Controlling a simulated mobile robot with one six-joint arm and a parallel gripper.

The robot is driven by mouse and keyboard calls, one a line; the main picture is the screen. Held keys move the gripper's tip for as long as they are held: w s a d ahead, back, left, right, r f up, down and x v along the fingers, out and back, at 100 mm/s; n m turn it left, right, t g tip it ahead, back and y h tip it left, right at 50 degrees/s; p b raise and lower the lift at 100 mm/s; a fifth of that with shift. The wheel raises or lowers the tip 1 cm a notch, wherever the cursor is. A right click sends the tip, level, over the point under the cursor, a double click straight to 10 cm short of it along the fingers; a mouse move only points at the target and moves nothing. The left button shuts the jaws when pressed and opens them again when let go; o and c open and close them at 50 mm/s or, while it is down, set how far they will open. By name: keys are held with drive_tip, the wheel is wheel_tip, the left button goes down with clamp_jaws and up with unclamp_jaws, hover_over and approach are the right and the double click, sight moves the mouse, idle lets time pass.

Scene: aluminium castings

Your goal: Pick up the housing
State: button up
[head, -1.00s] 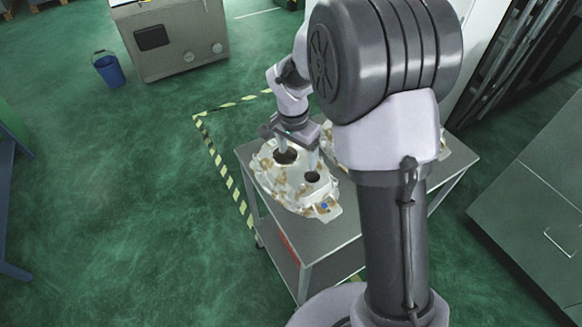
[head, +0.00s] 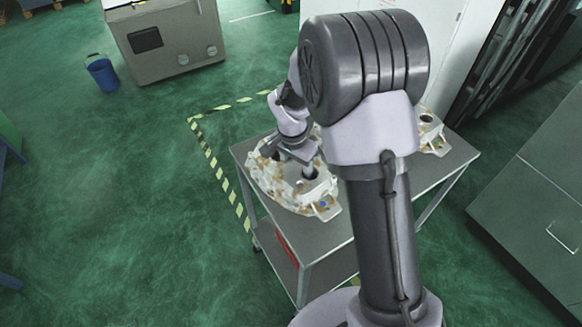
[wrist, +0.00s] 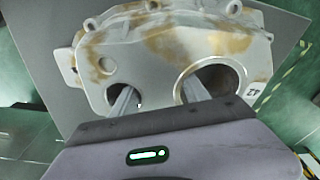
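The housing (head: 275,185) is a pale casting with brown stains and two round holes, lying on a grey metal trolley top (head: 318,238). My gripper (head: 302,168) is over it, pointing down. In the wrist view the housing (wrist: 160,60) fills the upper middle. The fingers of my gripper (wrist: 158,96) are apart, one reaching into the smaller left hole and one into the larger right hole, with the web of metal between them. A small gap seems to remain beside the web. The fingertips are hidden inside the holes.
Another pale casting (head: 432,132) is on the trolley's right side, partly behind my arm. Yellow-black floor tape (head: 222,180) runs around the trolley. A blue bucket (head: 103,74) and a grey cabinet (head: 165,45) stand at the back left. Floor to the left is clear.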

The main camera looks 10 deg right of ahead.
clamp_jaws()
drive_tip(key=shift+r, duration=0.1)
